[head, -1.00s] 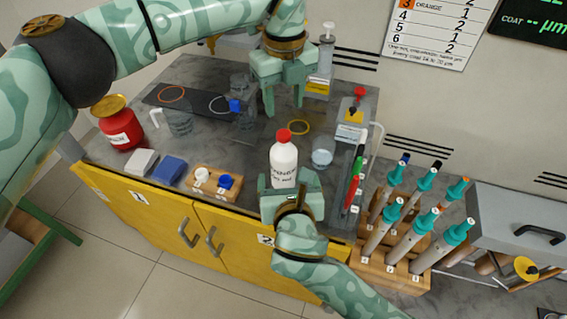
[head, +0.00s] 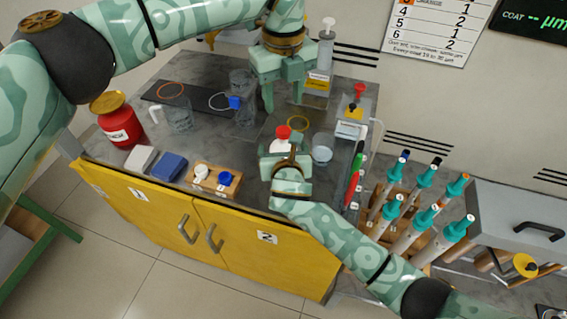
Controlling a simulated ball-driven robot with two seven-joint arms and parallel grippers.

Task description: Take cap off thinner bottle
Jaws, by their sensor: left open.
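The thinner bottle (head: 281,146) is white with a red cap (head: 283,132) and stands on the grey bench top. Its cap is on, and most of its body is hidden behind my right gripper. My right gripper (head: 286,156) is at the bottle's near side, with its fingers at the body below the cap. I cannot tell whether they are closed on it. My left gripper (head: 283,104) points down, open and empty, just above and behind the cap in the picture, apart from it.
A red can (head: 119,124), a clear jug (head: 178,118) and a wooden block with white and blue caps (head: 217,181) stand to the left. A glass beaker (head: 322,151) and red and green pens (head: 354,180) are close on the right. A rack holds several rods (head: 410,233).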

